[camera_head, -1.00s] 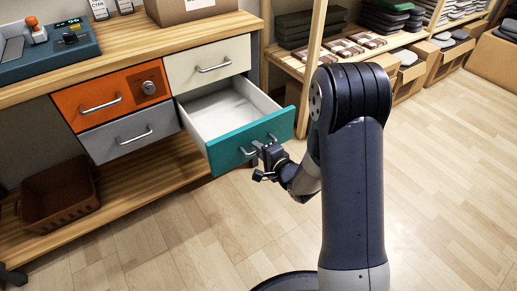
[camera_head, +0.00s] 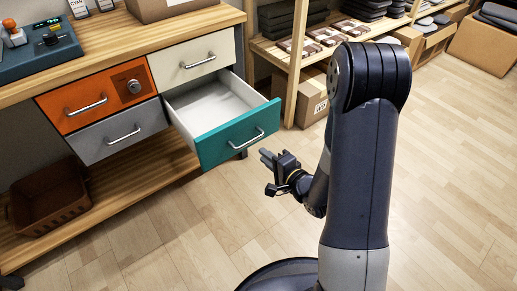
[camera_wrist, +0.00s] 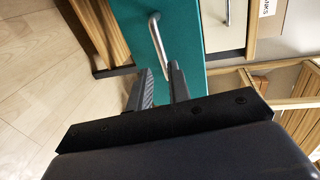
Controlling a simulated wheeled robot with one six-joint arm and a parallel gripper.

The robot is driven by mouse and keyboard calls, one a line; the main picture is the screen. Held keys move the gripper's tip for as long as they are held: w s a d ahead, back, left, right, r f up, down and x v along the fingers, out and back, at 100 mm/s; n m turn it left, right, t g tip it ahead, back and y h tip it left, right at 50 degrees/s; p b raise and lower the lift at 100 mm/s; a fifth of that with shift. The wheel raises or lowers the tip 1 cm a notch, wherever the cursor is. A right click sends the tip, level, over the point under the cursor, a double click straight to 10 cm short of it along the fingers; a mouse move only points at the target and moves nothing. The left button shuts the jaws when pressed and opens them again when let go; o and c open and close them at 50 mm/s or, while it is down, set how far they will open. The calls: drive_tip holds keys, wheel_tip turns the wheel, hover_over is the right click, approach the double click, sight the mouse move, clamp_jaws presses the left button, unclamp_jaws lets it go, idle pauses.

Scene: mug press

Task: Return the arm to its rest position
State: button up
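My gripper (camera_head: 268,172) is in front of the teal drawer (camera_head: 238,139), a short way off its handle (camera_head: 247,140). The teal drawer is pulled out and its white inside looks empty. In the wrist view the two fingers (camera_wrist: 161,90) stand apart with nothing between them. The silver handle (camera_wrist: 158,38) shows beyond the fingertips on the teal front (camera_wrist: 188,45). My gripper is open and holds nothing.
The other drawers, orange (camera_head: 98,97), cream (camera_head: 192,62) and grey (camera_head: 122,134), are shut. A brown basket (camera_head: 48,198) sits on the lower shelf. A cardboard box (camera_head: 312,100) stands under the shelving behind my arm. The wooden floor in front is clear.

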sight(248, 143)
drive_tip(key=shift+s+d, duration=0.2)
drive_tip(key=shift+s, duration=0.05)
drive_tip(key=b+x, duration=0.2)
drive_tip(key=x, duration=0.8)
drive_tip(key=shift+w+a, duration=0.4)
drive_tip(key=shift+w, duration=0.15)
